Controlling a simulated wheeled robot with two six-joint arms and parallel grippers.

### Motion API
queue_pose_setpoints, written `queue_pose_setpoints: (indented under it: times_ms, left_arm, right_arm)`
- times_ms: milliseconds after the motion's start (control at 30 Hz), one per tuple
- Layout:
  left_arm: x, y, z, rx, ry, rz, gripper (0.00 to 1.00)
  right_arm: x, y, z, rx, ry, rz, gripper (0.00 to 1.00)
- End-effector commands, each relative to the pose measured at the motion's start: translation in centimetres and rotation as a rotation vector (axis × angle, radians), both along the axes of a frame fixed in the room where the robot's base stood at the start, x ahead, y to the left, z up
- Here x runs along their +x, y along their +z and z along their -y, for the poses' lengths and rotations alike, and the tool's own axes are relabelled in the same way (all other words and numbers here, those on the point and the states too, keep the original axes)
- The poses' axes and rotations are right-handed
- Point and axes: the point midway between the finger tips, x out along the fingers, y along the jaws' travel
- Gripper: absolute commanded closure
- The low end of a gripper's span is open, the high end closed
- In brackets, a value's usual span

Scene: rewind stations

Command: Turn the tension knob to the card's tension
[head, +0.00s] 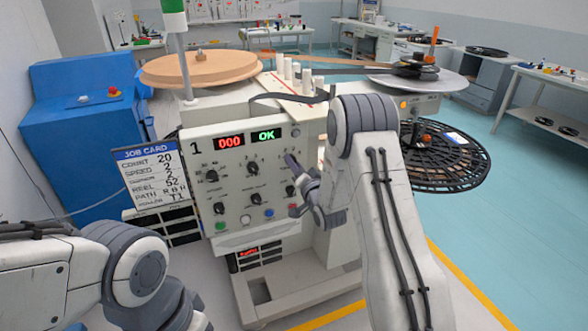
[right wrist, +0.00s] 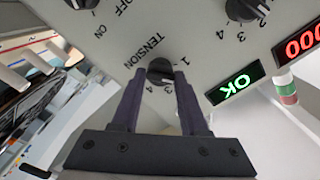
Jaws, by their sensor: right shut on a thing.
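The tension knob (right wrist: 159,70) is a dark round knob on the grey panel (right wrist: 225,45), with numbers around it. My right gripper (right wrist: 159,82) has its two dark fingers on either side of it, shut on it. The knob's pointer is too small to read surely. In the head view my right gripper (head: 291,161) reaches the panel's upper right and hides the knob. The job card (head: 150,174) stands left of the panel; it shows count 20 and speed 2, but its tension line is too small to read surely. My left arm shows at lower left; its gripper is out of view.
Other knobs, such as one under the displays (head: 252,168), and coloured buttons sit close by on the panel. The red display (head: 229,142) reads 000 and the green display (head: 266,135) reads OK. A wooden disc (head: 200,67) and a black reel (head: 440,155) flank the machine.

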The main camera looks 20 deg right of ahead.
Motion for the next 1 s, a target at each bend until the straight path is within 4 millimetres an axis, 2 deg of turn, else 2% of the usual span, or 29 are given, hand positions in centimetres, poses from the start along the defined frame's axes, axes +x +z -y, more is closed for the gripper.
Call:
queue_pose_setpoints:
  times_ms: [400,900,933,1000]
  left_arm:
    - [0.0,-0.99,0.0,0.0,0.0,0.0,0.46]
    - [-0.01,-1.03,0.0,0.0,0.0,0.0,0.46]
    - [0.0,-1.02,0.01,0.0,0.0,0.0,0.46]
    - [0.0,-1.02,0.01,0.0,0.0,0.0,0.46]
  right_arm:
    - [-0.03,-0.05,0.11,0.176,-0.002,-0.005,1.0]
    - [-0.03,-0.03,0.14,0.195,-0.003,-0.007,1.0]
    - [-0.03,-0.03,0.14,0.195,-0.003,-0.007,0.48]
    - [-0.02,-0.04,0.13,0.194,-0.003,-0.007,0.29]
